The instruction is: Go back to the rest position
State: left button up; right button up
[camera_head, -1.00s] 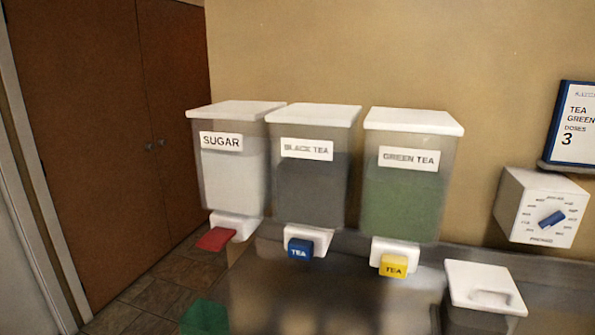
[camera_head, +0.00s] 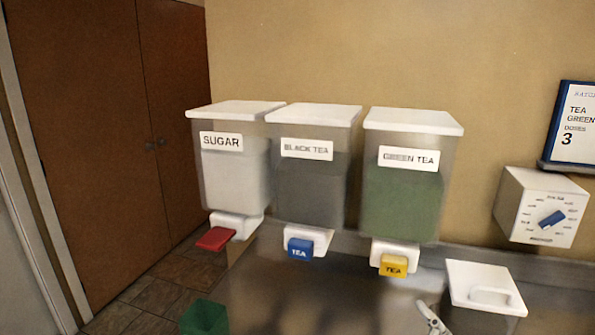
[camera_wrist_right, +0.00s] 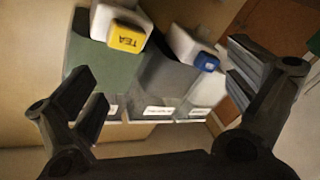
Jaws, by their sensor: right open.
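My right gripper (camera_wrist_right: 165,85) shows in the right wrist view with its two dark fingers spread wide and nothing between them. The dispensers appear upside down beyond the fingers, with the yellow TEA lever (camera_wrist_right: 127,37) and the blue lever (camera_wrist_right: 206,62) near the top. In the head view a small pale piece with dark parts (camera_head: 432,318) shows at the bottom edge, left of the white lidded container; it seems to be part of my right arm. My left gripper is in neither view.
Sugar (camera_head: 235,170), black tea (camera_head: 311,185) and green tea (camera_head: 403,200) dispensers stand in a row. A lidded container (camera_head: 484,285), a dial box (camera_head: 541,207) and a sign (camera_head: 573,125) are at right. A green bin (camera_head: 204,318) is below left.

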jog(key=s+d+f+m+g+h, duration=0.15)
jog(key=s+f+g, duration=0.25)
jog(key=f, duration=0.4)
jog(key=s+d+f+m+g+h, duration=0.1)
jog(key=s+d+f+m+g, duration=0.25)
jog(key=f, duration=0.55)
jog(key=s+f+m+g+y, duration=0.15)
jog(key=s+f+g, duration=0.6)
jog(key=s, duration=0.75)
notch_tip(320, 180, down, 27)
jog(key=s+d+f+g, duration=0.2)
jog(key=s+f, duration=1.4)
jog(key=s, duration=0.1)
jog(key=shift+s+d+h, duration=0.15)
jog(key=shift+s+h, duration=0.05)
jog(key=shift+h, duration=0.1)
jog(key=shift+f, duration=0.1)
